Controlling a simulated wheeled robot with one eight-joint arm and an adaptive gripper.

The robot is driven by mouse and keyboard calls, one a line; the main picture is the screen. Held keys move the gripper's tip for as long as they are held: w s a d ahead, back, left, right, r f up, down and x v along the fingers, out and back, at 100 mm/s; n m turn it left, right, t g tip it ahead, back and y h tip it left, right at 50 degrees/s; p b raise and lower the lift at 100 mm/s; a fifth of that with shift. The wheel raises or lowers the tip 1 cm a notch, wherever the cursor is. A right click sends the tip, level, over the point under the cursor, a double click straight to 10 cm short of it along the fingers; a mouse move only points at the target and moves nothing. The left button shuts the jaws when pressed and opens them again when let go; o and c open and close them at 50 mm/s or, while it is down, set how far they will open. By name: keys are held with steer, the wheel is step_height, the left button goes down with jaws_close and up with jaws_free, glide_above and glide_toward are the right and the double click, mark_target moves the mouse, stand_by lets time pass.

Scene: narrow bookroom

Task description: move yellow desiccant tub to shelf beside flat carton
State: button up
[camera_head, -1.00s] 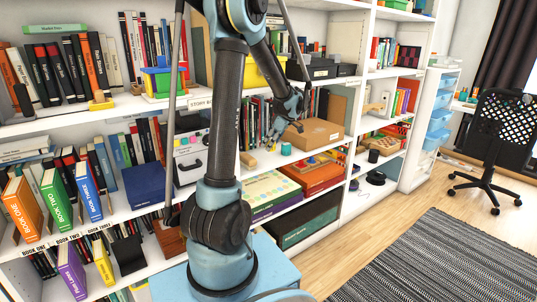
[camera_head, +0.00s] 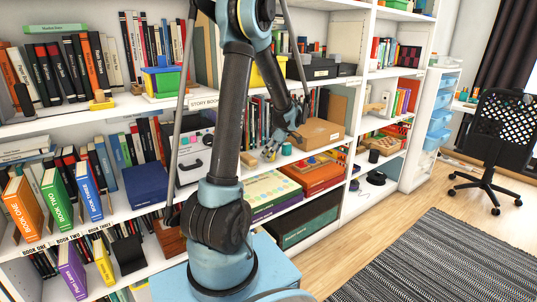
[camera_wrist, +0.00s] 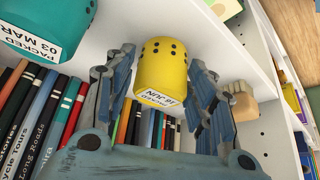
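The yellow desiccant tub (camera_wrist: 162,68), with black dots and a white label, is in the wrist view between the two fingers of my gripper (camera_wrist: 160,90). The fingers are spread on either side of it, with slim gaps showing. In the head view my gripper (camera_head: 270,152) is low over the middle shelf and mostly covers the tub. A teal tub (camera_head: 287,149) stands just right of it; it also shows at the upper left of the wrist view (camera_wrist: 45,25). A flat brown carton (camera_head: 320,132) lies on the shelf to the right, behind the teal tub.
A wooden block (camera_head: 248,160) sits left of my gripper, and it shows in the wrist view (camera_wrist: 240,102). Upright books (camera_wrist: 55,115) stand behind the tub. Game boxes (camera_head: 270,187) fill the shelf below. A white device (camera_head: 193,150) stands further left.

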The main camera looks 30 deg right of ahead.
stand_by(0.3)
steer(key=v, duration=1.2)
steer(key=shift+r, duration=0.1)
stand_by(0.3)
